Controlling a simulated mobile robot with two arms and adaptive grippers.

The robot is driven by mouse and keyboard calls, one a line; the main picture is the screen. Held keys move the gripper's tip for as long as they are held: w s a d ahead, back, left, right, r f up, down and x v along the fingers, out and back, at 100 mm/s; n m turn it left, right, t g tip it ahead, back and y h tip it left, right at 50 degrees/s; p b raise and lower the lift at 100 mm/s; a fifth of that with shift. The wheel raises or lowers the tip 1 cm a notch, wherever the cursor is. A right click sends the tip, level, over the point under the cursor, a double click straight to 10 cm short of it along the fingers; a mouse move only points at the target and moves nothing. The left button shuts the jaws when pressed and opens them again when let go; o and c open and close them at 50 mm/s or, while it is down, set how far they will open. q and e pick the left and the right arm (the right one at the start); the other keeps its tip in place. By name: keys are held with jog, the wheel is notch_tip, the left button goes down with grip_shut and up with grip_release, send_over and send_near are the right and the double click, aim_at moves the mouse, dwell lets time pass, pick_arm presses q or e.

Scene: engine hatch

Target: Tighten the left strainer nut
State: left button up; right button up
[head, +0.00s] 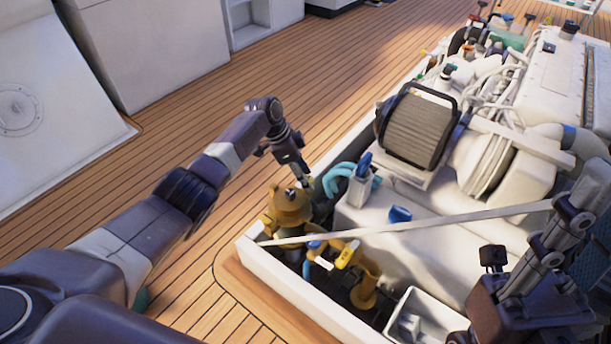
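The left strainer (289,207) is a brass-coloured, rounded body in the near left corner of the engine hatch. Its nut is too small to make out clearly at the top. My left gripper (304,181) points down right over the strainer's top, at or just above it. Its fingertips are small and dark, so I cannot tell if they touch or grip the nut. A second brass fitting (366,290) sits lower in the hatch, with a yellow handle (347,254) near it. My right arm's end (545,255) is at the lower right, away from the strainer; its finger state is unclear.
A thin pale bar (420,225) crosses the hatch in front of the strainer. The white hatch rim (300,292) stands around the opening. The white engine block (440,235), blue hose (338,178) and ribbed filter (415,130) lie behind and right. Wooden deck (190,265) is clear at left.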

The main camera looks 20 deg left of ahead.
pick_arm(q)
jog(key=shift+r, duration=0.15)
jog(key=v, duration=1.1)
jog(key=shift+a+r, duration=0.25)
jog(key=shift+r, duration=0.1)
